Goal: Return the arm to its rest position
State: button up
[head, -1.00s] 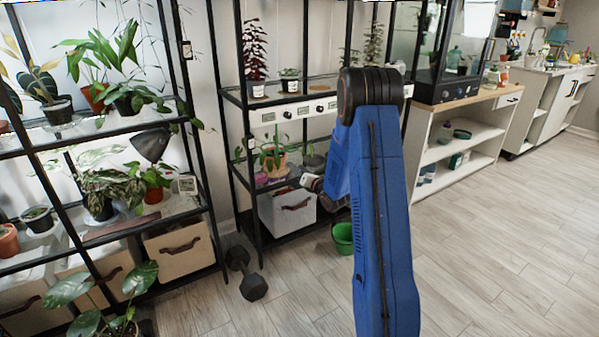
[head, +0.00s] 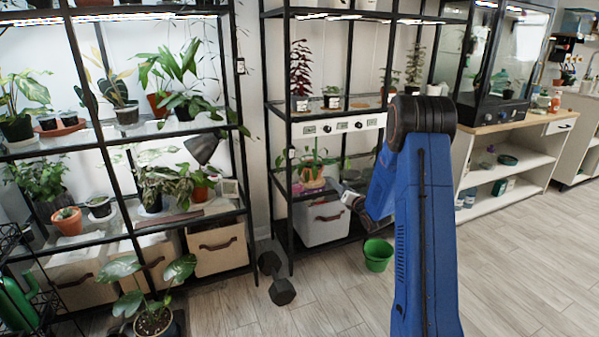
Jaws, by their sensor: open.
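My blue arm (head: 424,220) rises from the bottom edge, right of centre, to a black elbow joint (head: 422,115), then folds away behind it. My gripper (head: 350,198) shows small and partly hidden at the far end of the arm, left of the upper link. It is open, and I see nothing held in it. It appears in front of the middle black shelf unit, near the white storage bin (head: 318,222) in the picture. I cannot tell how far it is from the shelf.
A green bucket (head: 377,255) stands on the floor just left of my arm. A potted plant (head: 153,322) is at the lower left. A wooden-topped cabinet (head: 510,125) stands right. The floor at right (head: 530,260) is clear.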

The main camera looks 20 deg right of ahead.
jog(key=s+a+r+m+g+h, duration=0.2)
jog(key=s+a+r+m+g, duration=0.1)
jog(key=s+a+r+m, duration=0.45)
jog(key=s+a+r+m+g+h, duration=0.1)
jog(key=s+a+r+m+g, duration=0.25)
jog(key=s+r+m, duration=0.6)
jog(key=s+a+f+m+g, duration=0.1)
jog(key=s+a+m, duration=0.3)
jog(key=s, duration=0.9)
jog(key=s+a+f+m+g+y, duration=0.1)
jog(key=s+a+m+g, duration=0.2)
jog(key=s, duration=1.1)
jog(key=s+a+f+m+g+y, duration=0.1)
jog(key=s+a+m, duration=0.5)
jog(key=s, duration=0.8)
jog(key=shift+s+f+m+g, duration=0.2)
jog(key=shift+f+m+g, duration=0.2)
jog(key=shift+f+g, duration=0.35)
